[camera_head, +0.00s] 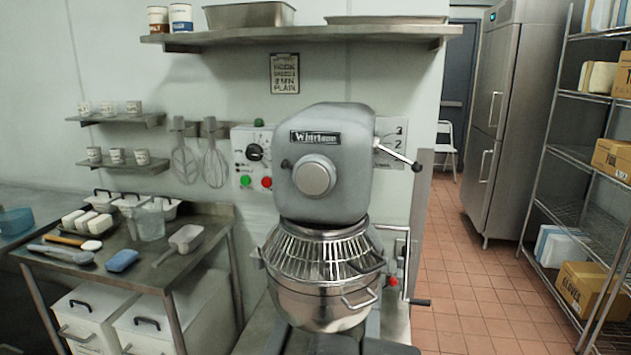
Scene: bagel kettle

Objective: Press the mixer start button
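The mixer (345,190) stands in the middle of the view, a grey machine with a round front hub and a name plate. Its control panel (251,142) sits behind the head on the left, with a black dial (255,152) near the top. Below the dial are a green button (246,181) and a red button (267,182), side by side. A steel bowl (318,299) with a wire guard (318,250) is under the head. My gripper is not in view.
A steel table (200,255) with tubs, a scoop and brushes stands left of the mixer. A shelf (300,36) runs above. A lever (399,153) sticks out right. Tiled floor (465,300) is clear at right.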

